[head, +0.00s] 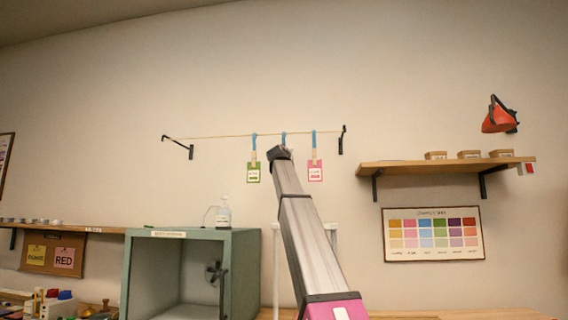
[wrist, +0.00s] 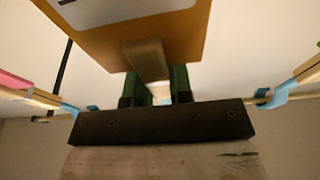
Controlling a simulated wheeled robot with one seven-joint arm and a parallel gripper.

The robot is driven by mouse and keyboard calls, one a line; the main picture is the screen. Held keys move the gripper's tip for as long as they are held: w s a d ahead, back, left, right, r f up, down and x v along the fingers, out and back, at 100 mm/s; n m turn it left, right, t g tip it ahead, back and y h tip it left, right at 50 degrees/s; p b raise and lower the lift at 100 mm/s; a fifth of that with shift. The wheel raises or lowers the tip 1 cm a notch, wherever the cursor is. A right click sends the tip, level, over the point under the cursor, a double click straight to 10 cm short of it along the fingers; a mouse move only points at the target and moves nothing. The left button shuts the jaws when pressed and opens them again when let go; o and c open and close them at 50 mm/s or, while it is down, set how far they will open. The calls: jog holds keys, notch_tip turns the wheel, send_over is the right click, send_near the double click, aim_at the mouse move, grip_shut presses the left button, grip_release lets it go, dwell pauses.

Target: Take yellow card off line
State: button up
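The yellow card (wrist: 130,35) fills the top of the wrist view, orange-yellow with a pale label. A wooden peg (wrist: 147,60) lies over its lower edge as pictured. My gripper (wrist: 161,88) has its two green fingers a small gap apart at this peg, with pale blue showing between them. I cannot tell whether they press on it. In the head view my gripper (head: 280,153) is up at the middle of the line (head: 220,136), below a blue peg top (head: 284,138). My arm hides the yellow card there.
A green card (head: 253,172) hangs left of my gripper and a pink card (head: 315,170) right, both close. The line runs between black wall brackets. A shelf (head: 440,166) is at right; a green cabinet (head: 190,234) stands lower left.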

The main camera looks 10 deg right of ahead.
jog(key=shift+r, duration=1.5)
jog(key=s+a, duration=0.4)
jog(key=s, duration=0.9)
jog(key=shift+a, duration=0.15)
dwell(1.1)
jog(key=shift+s, duration=0.15)
dwell(0.6)
